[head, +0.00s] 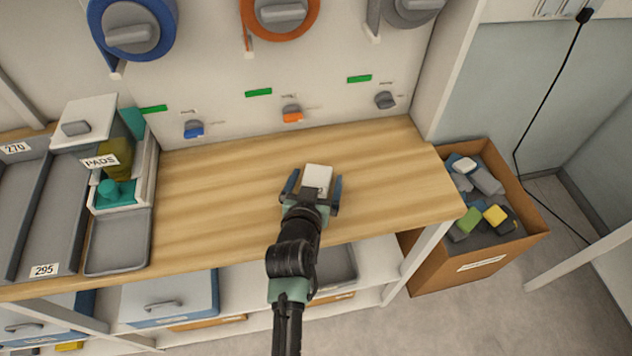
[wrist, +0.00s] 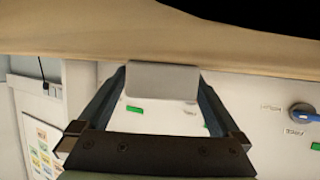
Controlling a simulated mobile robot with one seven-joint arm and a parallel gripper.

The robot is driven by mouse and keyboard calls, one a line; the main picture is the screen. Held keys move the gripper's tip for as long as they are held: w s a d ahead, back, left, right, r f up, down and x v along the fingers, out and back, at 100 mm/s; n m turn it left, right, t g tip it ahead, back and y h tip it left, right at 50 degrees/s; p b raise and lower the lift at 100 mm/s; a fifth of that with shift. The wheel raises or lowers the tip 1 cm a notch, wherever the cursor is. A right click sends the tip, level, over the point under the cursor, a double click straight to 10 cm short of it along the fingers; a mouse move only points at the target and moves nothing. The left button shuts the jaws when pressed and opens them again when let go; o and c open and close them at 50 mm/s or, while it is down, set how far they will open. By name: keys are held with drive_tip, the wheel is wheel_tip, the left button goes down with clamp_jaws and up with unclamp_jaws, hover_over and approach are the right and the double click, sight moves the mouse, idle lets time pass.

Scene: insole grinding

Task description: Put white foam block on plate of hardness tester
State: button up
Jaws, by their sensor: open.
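The white foam block (head: 318,177) is at the bench, right of the middle in the head view. My gripper (head: 314,184) is open, with one finger on each side of the block. The fingers show in the wrist view too (wrist: 162,88), close to the block's sides; whether they touch it I cannot tell. The block's near end is hidden by my gripper in the head view. I cannot make out a hardness tester or its plate in either view.
A cardboard box (head: 470,270) of foam pieces stands right of the bench. Round blue, orange and grey fittings hang on the back panel. The wooden bench top (head: 220,190) is mostly clear.

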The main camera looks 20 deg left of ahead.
drive_tip(key=c, duration=1.4)
